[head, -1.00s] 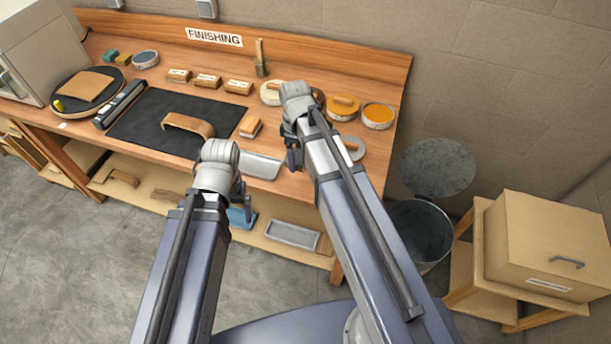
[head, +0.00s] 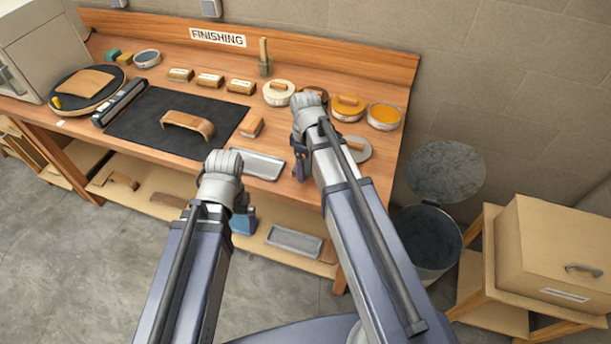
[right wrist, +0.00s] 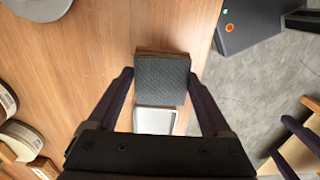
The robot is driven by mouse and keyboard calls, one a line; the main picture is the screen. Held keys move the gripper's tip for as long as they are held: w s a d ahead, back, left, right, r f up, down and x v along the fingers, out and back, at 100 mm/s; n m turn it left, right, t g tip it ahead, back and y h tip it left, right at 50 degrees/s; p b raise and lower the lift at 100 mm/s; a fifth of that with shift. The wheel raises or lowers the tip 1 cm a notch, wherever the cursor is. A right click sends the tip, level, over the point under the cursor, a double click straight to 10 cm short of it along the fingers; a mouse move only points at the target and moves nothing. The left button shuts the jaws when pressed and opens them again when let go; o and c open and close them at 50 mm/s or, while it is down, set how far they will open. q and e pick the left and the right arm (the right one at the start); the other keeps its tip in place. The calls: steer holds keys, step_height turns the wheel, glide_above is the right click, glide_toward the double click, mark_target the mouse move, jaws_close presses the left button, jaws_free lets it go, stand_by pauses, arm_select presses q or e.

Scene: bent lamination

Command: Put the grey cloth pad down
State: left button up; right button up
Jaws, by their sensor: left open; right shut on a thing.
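The grey cloth pad (right wrist: 162,80) is a dark, woven-textured square with a thin wooden edge. In the right wrist view it sits between the two fingers of my right gripper (right wrist: 162,78), which is shut on it. In the head view my right gripper (head: 301,165) is over the front part of the bench (head: 225,110), right of the metal tray; the pad cannot be picked out there. Whether the pad touches the bench top is unclear. My left gripper (head: 242,197) is open, in front of the bench edge.
A shallow metal tray (head: 257,164) lies close to the pad. A bent wooden piece (head: 188,123) stands on a black mat (head: 145,130). A grey disc (head: 356,150) lies right of my right gripper. Tins (head: 384,116) and small blocks (head: 240,86) line the back.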

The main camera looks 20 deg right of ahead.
mark_target(306, 173)
steer(key=shift+f+b, duration=1.75)
steer(key=shift+f, duration=0.1)
steer(key=shift+f, duration=0.15)
steer(key=o, duration=1)
step_height(306, 173, up, 12)
steer(key=p, duration=1.2)
steer(key=shift+r, duration=0.2)
steer(key=shift+f, duration=0.1)
step_height(306, 173, down, 12)
steer(key=b, duration=1.2)
steer(key=shift+f, duration=0.1)
